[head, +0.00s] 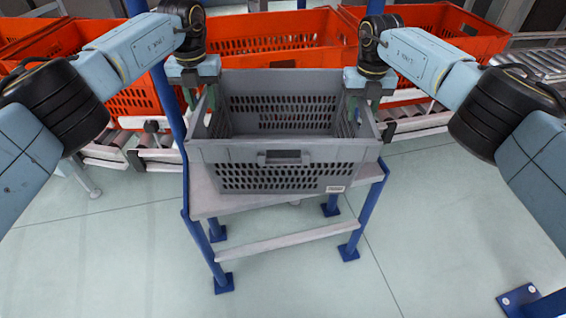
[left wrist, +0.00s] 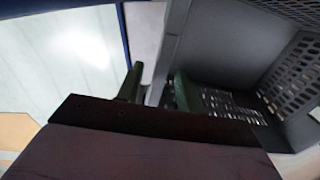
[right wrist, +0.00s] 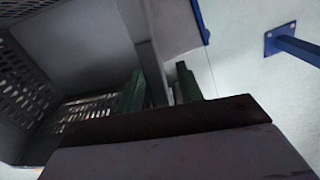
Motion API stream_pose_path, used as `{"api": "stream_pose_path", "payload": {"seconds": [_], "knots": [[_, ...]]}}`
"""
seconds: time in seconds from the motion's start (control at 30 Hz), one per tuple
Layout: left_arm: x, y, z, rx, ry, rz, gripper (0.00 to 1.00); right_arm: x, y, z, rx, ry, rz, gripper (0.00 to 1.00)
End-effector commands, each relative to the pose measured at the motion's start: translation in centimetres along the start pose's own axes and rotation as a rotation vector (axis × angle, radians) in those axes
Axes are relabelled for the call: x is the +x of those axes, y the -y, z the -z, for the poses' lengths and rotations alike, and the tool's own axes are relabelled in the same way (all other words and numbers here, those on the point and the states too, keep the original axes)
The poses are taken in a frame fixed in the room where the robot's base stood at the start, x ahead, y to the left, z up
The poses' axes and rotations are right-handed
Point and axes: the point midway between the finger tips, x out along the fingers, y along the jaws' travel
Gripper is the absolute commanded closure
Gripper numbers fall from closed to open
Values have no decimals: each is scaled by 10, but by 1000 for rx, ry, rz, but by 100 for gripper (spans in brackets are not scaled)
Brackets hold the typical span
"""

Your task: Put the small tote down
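The small tote (head: 283,152) is grey, with slotted walls and a label at its lower front right. It is upright and empty, over the top of a small blue-legged table (head: 206,201). I cannot tell whether its base touches the tabletop. My left gripper (head: 198,95) is shut on its left side wall, with green fingers on both sides of the wall in the left wrist view (left wrist: 157,88). My right gripper (head: 362,100) is shut on its right side wall, and its fingers straddle the wall in the right wrist view (right wrist: 160,85).
Large orange totes (head: 270,30) stand on a roller conveyor (head: 160,157) behind the table. Another orange tote (head: 440,20) is at the back right. The pale floor (head: 110,250) is clear around the table. A blue post foot (head: 520,297) is at the lower right.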

Motion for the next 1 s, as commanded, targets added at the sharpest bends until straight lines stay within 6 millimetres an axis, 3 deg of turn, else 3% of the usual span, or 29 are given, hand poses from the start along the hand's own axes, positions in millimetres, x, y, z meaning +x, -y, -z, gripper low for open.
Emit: {"api": "stream_pose_path", "payload": {"seconds": [0.5,0.77,1.0], "knots": [[-99,0,0,-3,2,-1,63,0,0,0,0,0,0,63],[-113,0,0,-1,0,-2,63,-8,0,0,-1,2,-1,63],[-113,-1,0,-1,0,-2,63,-53,0,-1,0,5,0,63]]}}
